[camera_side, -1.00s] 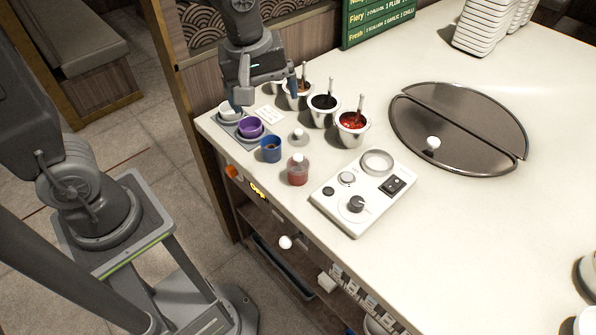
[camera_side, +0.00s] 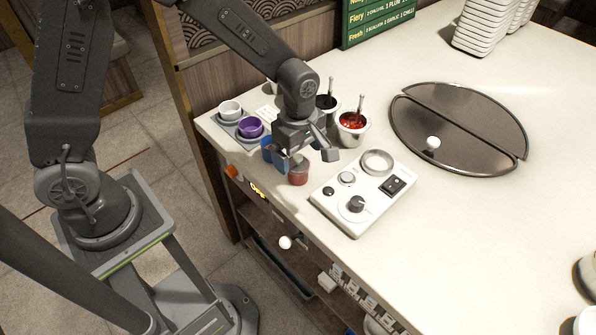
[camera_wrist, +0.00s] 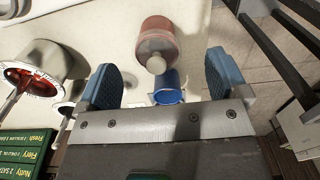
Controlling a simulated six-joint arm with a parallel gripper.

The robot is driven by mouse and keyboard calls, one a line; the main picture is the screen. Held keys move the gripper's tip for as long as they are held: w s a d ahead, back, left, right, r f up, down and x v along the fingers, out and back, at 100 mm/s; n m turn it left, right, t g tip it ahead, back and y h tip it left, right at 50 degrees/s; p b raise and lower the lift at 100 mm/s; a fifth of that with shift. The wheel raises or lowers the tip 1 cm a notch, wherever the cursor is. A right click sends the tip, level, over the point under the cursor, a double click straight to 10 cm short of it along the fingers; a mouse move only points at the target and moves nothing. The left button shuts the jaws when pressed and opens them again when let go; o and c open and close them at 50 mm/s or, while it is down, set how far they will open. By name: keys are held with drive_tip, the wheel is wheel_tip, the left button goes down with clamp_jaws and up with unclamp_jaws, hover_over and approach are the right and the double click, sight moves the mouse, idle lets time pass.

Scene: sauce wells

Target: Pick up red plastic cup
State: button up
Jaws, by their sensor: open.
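The red plastic cup (camera_side: 298,173) appears as a small red container with a pale rounded top, standing upright near the counter's front edge. In the wrist view it (camera_wrist: 158,38) lies ahead of the fingers, slightly left of centre in the gap. My gripper (camera_side: 300,150) is open and empty, just above and behind the container in the side view, partly covering its top. In the wrist view its two blue-padded fingers (camera_wrist: 165,78) are spread wide. A blue cup (camera_wrist: 168,88) shows between them, nearer than the red container. I cannot tell whether a finger touches it.
A purple cup (camera_side: 250,127) and a white cup (camera_side: 230,109) stand on a grey tray at left. A sauce pot with red sauce (camera_side: 351,127) stands behind the gripper to the right. A white control box (camera_side: 340,205) lies right of the red container. The right counter is mostly clear.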

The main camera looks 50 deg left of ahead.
sight(300, 161)
drive_tip(key=shift+w+a+f, duration=0.1)
drive_tip(key=shift+w+f, duration=0.05)
drive_tip(key=shift+f, duration=1.25)
drive_tip(key=shift+w+a+f, duration=0.1)
drive_tip(key=shift+w+f, duration=0.05)
drive_tip(key=shift+f, duration=1.2)
drive_tip(key=shift+c, duration=0.2)
drive_tip(key=c, duration=1)
drive_tip(key=shift+r, duration=0.15)
